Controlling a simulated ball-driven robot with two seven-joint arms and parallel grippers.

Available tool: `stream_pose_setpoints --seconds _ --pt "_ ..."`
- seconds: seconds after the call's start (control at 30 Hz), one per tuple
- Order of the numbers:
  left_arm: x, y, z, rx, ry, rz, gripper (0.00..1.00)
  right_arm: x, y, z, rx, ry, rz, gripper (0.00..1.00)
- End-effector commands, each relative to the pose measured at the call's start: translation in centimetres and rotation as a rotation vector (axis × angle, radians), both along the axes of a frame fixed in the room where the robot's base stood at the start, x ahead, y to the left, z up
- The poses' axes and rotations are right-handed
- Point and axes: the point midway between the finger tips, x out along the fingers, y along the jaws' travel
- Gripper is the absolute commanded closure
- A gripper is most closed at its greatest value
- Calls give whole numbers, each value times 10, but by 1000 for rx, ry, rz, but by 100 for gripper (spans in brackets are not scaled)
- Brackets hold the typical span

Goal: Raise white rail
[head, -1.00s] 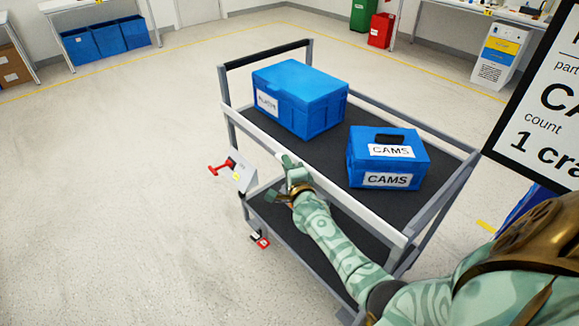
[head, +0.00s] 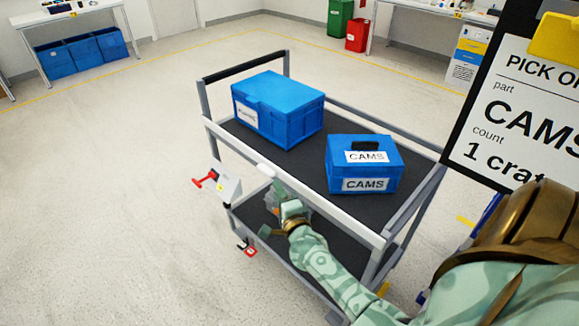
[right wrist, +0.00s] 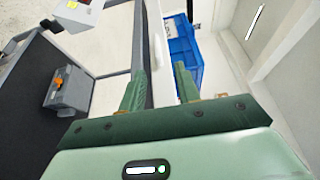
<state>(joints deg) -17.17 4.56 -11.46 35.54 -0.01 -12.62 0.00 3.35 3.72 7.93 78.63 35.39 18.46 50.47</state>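The white rail (head: 322,206) runs along the near long side of the grey cart, at the height of the upper shelf. My right gripper (head: 274,185) is beside its middle, over the near edge of the cart. In the right wrist view my right gripper (right wrist: 161,88) has its two green fingers apart, with the white rail (right wrist: 160,45) passing between them. Whether either finger touches it I cannot tell. A pale rounded piece shows at the fingertips in the head view; what it belongs to is unclear. My left gripper is out of view.
A blue lidded box (head: 278,110) and a blue CAMS crate (head: 365,165) stand on the upper shelf. A grey box with an orange knob (right wrist: 68,92) is on the lower shelf. A red lever (head: 205,179) sticks out left. Floor at left is clear.

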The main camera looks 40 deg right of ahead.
Motion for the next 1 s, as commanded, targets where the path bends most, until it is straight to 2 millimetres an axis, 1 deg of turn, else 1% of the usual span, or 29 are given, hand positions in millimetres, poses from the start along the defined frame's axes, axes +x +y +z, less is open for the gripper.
stream_pose_setpoints --seconds 0.03,0.1,0.2,0.37,0.5,1.0 --pt "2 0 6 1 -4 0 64 -14 5 3 0 1 1 67" --pt "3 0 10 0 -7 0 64 -30 10 2 -1 1 0 67" --pt "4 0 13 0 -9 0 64 -49 16 2 0 0 0 67" --pt "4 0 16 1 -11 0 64 -68 22 1 -2 -2 0 67" --pt "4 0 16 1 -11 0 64 -72 24 0 -2 -2 0 67" --pt "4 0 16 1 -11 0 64 -72 24 0 -4 -1 0 67"
